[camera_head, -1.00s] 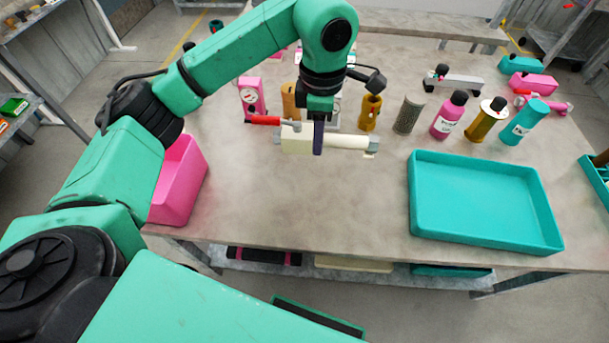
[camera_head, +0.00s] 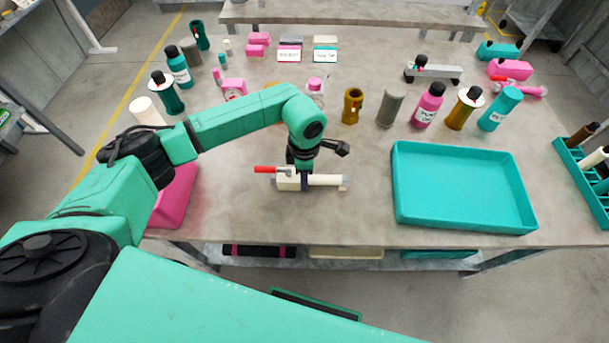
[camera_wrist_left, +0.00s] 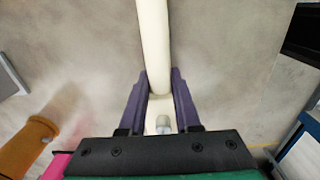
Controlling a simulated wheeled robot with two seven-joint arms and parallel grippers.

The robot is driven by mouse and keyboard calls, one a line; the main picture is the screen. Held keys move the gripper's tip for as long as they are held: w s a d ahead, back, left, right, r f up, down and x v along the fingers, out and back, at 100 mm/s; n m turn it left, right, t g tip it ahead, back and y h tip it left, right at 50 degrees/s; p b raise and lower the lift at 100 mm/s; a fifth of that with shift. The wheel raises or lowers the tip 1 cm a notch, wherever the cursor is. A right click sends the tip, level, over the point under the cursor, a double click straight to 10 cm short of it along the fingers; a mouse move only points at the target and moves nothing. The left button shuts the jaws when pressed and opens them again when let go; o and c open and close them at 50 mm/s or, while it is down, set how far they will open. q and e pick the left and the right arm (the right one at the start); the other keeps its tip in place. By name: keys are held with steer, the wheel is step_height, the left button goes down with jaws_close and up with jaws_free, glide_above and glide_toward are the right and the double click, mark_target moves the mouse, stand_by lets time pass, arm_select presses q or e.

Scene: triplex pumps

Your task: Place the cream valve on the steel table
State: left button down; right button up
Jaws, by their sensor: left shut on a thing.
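The cream valve (camera_head: 325,180) has a long pale body, grey ends and a red lever. It lies level, low over or on the steel table (camera_head: 350,220), near its front middle; I cannot tell if it touches the top. My left gripper (camera_head: 305,182) points down and is shut on the valve's body near the lever end. In the left wrist view the valve (camera_wrist_left: 153,45) runs away between the two purple fingers of my left gripper (camera_wrist_left: 160,98). My right gripper is not in view.
A teal tray (camera_head: 465,228) stands right of the valve, and a pink bin (camera_head: 176,195) to the left. Bottles, an ochre cylinder (camera_head: 352,106) and a grey cylinder (camera_head: 391,106) stand behind. Bare table lies between the valve and the tray.

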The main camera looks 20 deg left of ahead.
arm_select(q)
steer(key=c, duration=0.7)
jaws_free()
steer(key=shift+c, duration=0.2)
steer(key=shift+o, duration=0.6)
step_height(320, 180, up, 12)
steer(key=b, duration=0.2)
steer(key=shift+b, duration=0.35)
steer(key=shift+r, duration=0.1)
